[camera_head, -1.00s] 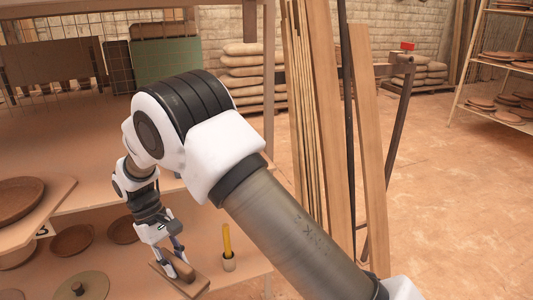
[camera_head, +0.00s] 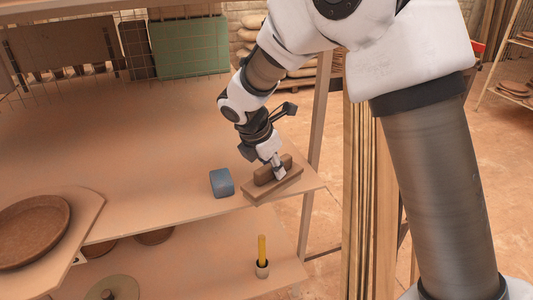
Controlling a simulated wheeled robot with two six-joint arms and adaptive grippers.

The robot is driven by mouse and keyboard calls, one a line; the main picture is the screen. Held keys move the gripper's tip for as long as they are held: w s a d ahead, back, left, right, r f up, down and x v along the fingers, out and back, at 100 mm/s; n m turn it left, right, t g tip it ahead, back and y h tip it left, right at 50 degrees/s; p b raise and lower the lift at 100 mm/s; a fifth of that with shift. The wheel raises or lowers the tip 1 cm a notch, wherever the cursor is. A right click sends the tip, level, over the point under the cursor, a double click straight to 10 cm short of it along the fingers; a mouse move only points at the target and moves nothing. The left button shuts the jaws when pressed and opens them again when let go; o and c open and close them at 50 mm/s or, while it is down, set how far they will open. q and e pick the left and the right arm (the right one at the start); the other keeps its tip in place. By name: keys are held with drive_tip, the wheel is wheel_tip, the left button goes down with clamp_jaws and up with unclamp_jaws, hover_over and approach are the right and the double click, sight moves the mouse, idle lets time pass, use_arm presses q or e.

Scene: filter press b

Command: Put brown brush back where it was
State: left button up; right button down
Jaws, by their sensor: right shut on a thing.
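The brown brush (camera_head: 272,185) is a flat wooden board with a raised brown grip along its top. It is at the right front corner of the upper shelf (camera_head: 150,195), right of a blue-grey block (camera_head: 222,182) and apart from it. My right gripper (camera_head: 277,169) points down from above and is shut on the brush's raised grip. I cannot tell whether the brush's underside touches the shelf. My left gripper is not in view.
A brown round dish (camera_head: 33,230) lies on a board at the left. A green panel (camera_head: 189,47) stands at the back. The upper shelf's middle is clear.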

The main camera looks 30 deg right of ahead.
drive_tip(key=w+d, duration=0.2)
drive_tip(key=w, duration=0.1)
drive_tip(key=w+d+f, duration=0.1)
drive_tip(key=w+d, duration=0.1)
drive_tip(key=w, duration=0.2)
drive_tip(key=w+d+p, duration=0.1)
drive_tip(key=w+d, duration=0.1)
drive_tip(key=w, duration=0.2)
drive_tip(key=shift+d+f, duration=0.3)
drive_tip(key=shift+f, duration=0.1)
wheel_tip(320, 180, down, 2)
drive_tip(key=shift+s+f, duration=0.1)
drive_tip(key=shift+f, duration=0.5)
drive_tip(key=c, duration=1)
unclamp_jaws()
drive_tip(key=shift+o, duration=0.2)
